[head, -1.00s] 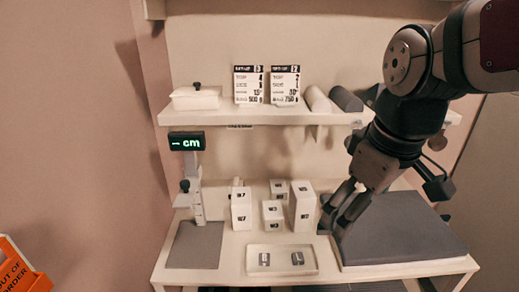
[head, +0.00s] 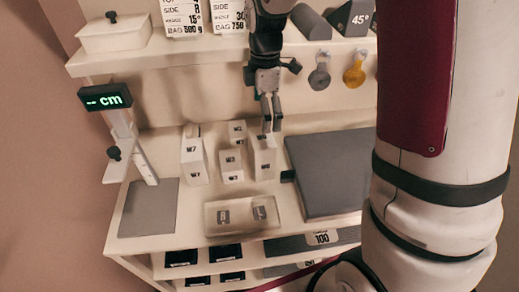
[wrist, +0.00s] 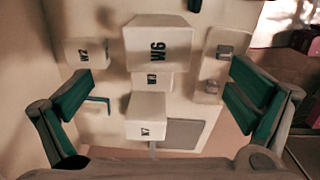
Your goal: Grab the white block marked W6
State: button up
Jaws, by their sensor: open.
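The white block marked W6 (wrist: 158,45) is at the top centre of the wrist view, the largest and nearest block there. By the layout it matches the tall block (head: 263,162) at the right of the group in the head view. My gripper (head: 271,122) points down over that block's top. Its fingers are open and apart in the wrist view (wrist: 161,92), with nothing held. W6 lies beyond the line between the fingertips. Whether a finger touches the block is unclear in the head view.
Nearby stand white blocks W7 (wrist: 146,115), W3 (wrist: 152,82) and W2 (wrist: 85,52). A clear tray (head: 241,230) lies in front, a dark grey slab (head: 335,170) to the right. A height gauge (head: 133,145) stands left; a shelf (head: 160,55) overhangs behind.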

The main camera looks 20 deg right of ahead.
aim_at(261, 137)
notch_tip(261, 137, down, 5)
jog(key=shift+r, duration=0.1)
jog(key=shift+w+a+f, duration=0.1)
jog(key=shift+a+f, duration=0.05)
jog(key=shift+f, duration=1.25)
jog(key=shift+a+f, duration=0.1)
jog(key=shift+f, duration=1.25)
jog(key=c, duration=1.8)
jog(key=shift+c, duration=0.8)
jog(key=shift+w+r, duration=0.1)
jog(key=shift+r, duration=0.05)
